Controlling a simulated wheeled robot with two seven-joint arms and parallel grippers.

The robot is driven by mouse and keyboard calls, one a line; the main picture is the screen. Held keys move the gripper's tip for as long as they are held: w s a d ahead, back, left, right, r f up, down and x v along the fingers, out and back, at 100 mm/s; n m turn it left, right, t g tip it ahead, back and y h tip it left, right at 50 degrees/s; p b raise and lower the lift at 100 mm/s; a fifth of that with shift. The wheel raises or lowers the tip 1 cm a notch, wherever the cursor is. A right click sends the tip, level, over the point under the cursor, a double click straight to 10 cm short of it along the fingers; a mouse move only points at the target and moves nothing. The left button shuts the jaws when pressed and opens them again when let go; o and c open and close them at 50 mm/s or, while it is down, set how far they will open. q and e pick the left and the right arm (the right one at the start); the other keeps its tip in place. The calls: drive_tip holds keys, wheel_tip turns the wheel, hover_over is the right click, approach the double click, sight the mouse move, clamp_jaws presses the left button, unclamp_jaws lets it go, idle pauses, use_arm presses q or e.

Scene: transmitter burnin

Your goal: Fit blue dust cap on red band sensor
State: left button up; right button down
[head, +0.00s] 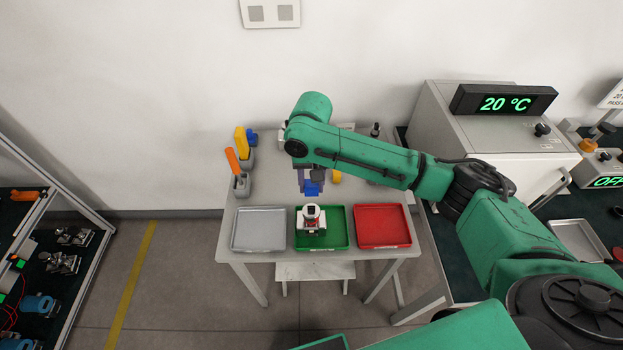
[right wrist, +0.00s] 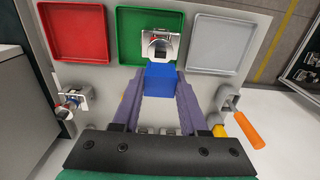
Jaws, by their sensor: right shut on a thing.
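My right gripper (head: 311,184) is shut on the blue dust cap (head: 313,189), a small blue block. In the right wrist view the blue cap (right wrist: 161,78) sits between the purple-grey fingers of the right gripper (right wrist: 160,88). A sensor (head: 311,216) with a silvery-white body, a dark round top and a little red low on it stands in the green tray (head: 336,241). It also shows in the right wrist view (right wrist: 160,46), just beyond the cap. In the head view a small gap separates cap and sensor. My left gripper is not in view.
A grey tray (head: 258,247) lies left of the green one, a red tray (head: 383,244) right. Orange-handled (head: 233,160) and yellow-handled (head: 241,141) things stand at the table's left. A chamber reading 20 °C (head: 503,102) is at right. Another metal fitting (right wrist: 69,105) shows in the wrist view.

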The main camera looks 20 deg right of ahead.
wheel_tip(320, 180, down, 5)
drive_tip(key=shift+a+r+b, duration=0.1)
drive_tip(key=shift+r+b, duration=0.1)
drive_tip(key=shift+b, duration=0.65)
drive_tip(key=shift+f, duration=0.55)
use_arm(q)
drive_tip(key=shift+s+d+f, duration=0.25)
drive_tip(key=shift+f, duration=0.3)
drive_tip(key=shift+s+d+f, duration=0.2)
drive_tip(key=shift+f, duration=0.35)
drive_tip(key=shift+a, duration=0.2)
use_arm(e)
drive_tip(key=shift+r, duration=0.15)
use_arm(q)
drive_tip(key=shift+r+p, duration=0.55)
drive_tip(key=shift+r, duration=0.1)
